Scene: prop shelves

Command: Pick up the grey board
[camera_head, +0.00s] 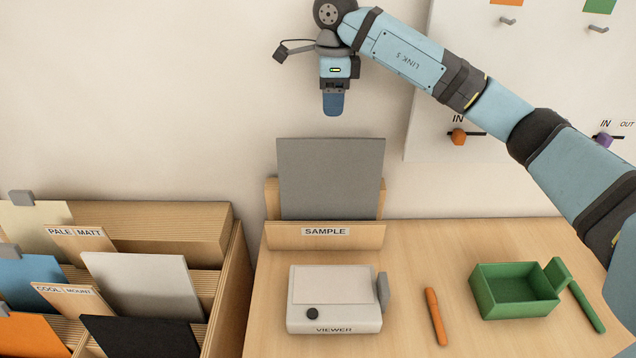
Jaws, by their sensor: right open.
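A grey board (330,178) stands upright in a wooden holder (325,236) labelled SAMPLE, at the back of the table. Its lower edge is hidden behind the holder's front. My right gripper (333,104) is open, above the board's top edge and apart from it, pointing down. One finger shows clearly; the other is hidden behind it or by the angle. A lighter grey-white board (143,284) leans in the rack at left. My left gripper is not in view.
A white viewer (334,300), an orange pen (436,316) and a green tray (515,295) lie on the table. The wooden rack (150,225) holds several boards. A wall panel (540,100) with hooks and knobs is behind my right arm.

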